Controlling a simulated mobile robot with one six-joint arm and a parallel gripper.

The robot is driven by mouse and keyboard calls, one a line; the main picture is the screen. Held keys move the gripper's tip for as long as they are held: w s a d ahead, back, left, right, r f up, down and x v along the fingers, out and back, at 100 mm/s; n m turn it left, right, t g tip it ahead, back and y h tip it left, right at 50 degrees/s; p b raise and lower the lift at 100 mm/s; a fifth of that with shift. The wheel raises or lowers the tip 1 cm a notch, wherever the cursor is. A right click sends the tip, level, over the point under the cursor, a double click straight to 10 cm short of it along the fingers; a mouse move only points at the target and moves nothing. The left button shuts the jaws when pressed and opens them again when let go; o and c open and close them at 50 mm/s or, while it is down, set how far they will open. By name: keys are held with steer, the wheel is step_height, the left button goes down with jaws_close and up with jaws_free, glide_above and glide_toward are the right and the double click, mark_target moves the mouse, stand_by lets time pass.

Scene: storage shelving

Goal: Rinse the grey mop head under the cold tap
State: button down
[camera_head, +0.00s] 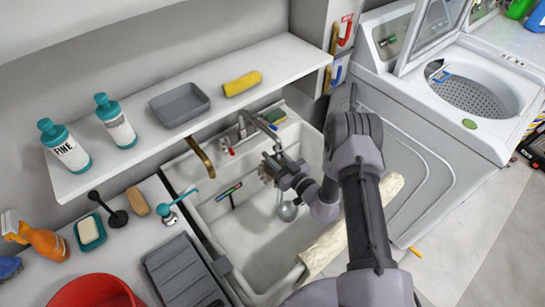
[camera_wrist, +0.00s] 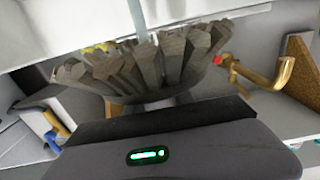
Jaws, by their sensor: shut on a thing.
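The grey mop head (camera_head: 267,173) is in my gripper (camera_head: 281,171), over the white sink (camera_head: 255,262). In the wrist view its thick grey strands (camera_wrist: 140,65) fan upward above the dark gripper body (camera_wrist: 160,132). The gripper is shut on it, though its fingertips are mostly hidden. The metal tap (camera_head: 262,124) reaches out over the sink just above the mop head. A pale, see-through vertical strip (camera_wrist: 137,20), which looks like running water, comes down onto the strands in the wrist view.
A ladle (camera_head: 287,210) and a brush (camera_head: 229,191) lie in the sink. A brass pipe (camera_head: 201,157) stands at its back left. A shelf (camera_head: 190,135) with bottles hangs behind. A washing machine (camera_head: 410,150) stands right; a red bucket (camera_head: 95,292) is front left.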

mark_target(267, 176)
stand_by(0.3)
steer(key=shift+s+d, duration=0.3)
steer(key=shift+d, duration=0.25)
steer(key=shift+w+a, duration=0.25)
steer(key=shift+a, duration=0.3)
steer(key=shift+d, duration=0.15)
steer(key=shift+s+d, duration=0.3)
steer(key=shift+d, duration=0.1)
steer(key=shift+s+a+f+p, duration=0.1)
steer(key=shift+s+a+p, duration=0.2)
steer(key=shift+s+a, duration=0.65)
steer(key=shift+s+a+f+p, duration=0.1)
steer(key=shift+s+a+p, duration=0.2)
steer(key=shift+s, duration=1.15)
steer(key=shift+s+a+f+p, duration=0.1)
steer(key=shift+s+a+p, duration=0.15)
steer(key=shift+s+a, duration=0.7)
steer(key=shift+s+d, duration=0.25)
steer(key=shift+d, duration=0.05)
steer(key=shift+r, duration=0.1)
